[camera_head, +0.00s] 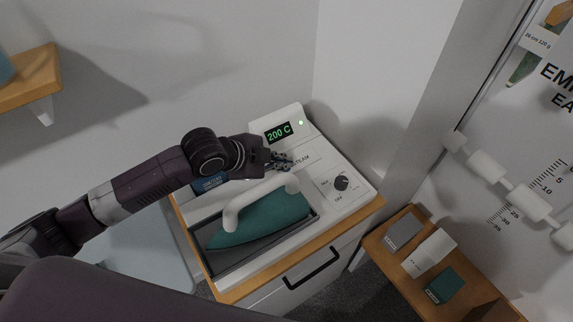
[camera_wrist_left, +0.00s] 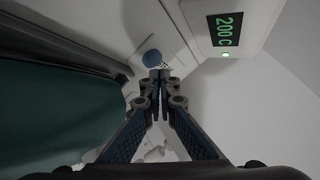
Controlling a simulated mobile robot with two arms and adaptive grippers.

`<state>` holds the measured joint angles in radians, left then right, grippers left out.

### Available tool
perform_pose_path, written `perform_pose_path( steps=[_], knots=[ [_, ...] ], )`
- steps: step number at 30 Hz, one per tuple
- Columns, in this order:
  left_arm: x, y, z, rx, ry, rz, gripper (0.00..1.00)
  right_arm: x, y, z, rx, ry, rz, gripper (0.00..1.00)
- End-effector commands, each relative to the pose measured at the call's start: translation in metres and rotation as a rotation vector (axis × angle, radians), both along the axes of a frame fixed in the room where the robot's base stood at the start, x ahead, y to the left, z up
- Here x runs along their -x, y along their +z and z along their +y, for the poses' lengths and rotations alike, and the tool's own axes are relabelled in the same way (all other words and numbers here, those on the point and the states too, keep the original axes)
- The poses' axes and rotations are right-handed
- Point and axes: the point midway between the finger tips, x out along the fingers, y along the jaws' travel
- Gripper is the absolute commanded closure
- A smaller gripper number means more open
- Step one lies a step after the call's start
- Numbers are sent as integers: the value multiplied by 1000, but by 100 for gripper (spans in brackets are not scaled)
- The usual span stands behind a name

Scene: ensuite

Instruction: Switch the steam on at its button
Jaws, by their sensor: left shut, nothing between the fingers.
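A white ironing station (camera_head: 325,165) carries the printed word STEAM, partly covered by my left gripper (camera_head: 287,161). That gripper is over the station's panel, its fingers shut and empty. In the left wrist view, a round blue button (camera_wrist_left: 152,57) shows just beyond the closed fingertips (camera_wrist_left: 159,76), slightly left of them. I cannot tell whether the fingertips touch it. The gripper hides the button in the head view. The display (camera_head: 278,132) reads 200 C, and a small light (camera_head: 300,123) beside it glows green. My right gripper is not in view.
A teal iron (camera_head: 265,220) with a white handle rests in a dark tray on the station, close to my left gripper. A black knob (camera_head: 342,183) is to the right. A wooden shelf (camera_head: 385,258) with small boxes stands at lower right.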

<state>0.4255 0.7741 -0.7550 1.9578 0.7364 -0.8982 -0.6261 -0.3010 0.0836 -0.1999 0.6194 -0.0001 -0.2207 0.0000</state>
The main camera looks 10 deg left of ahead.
Motion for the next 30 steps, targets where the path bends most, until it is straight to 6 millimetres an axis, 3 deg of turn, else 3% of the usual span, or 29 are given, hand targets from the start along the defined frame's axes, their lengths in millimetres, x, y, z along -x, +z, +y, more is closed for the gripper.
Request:
perform_pose_path(
  steps=[30],
  knots=[
    [0, -9, 0, -1, -1, 0, 100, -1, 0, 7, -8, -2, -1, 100]
  ],
)
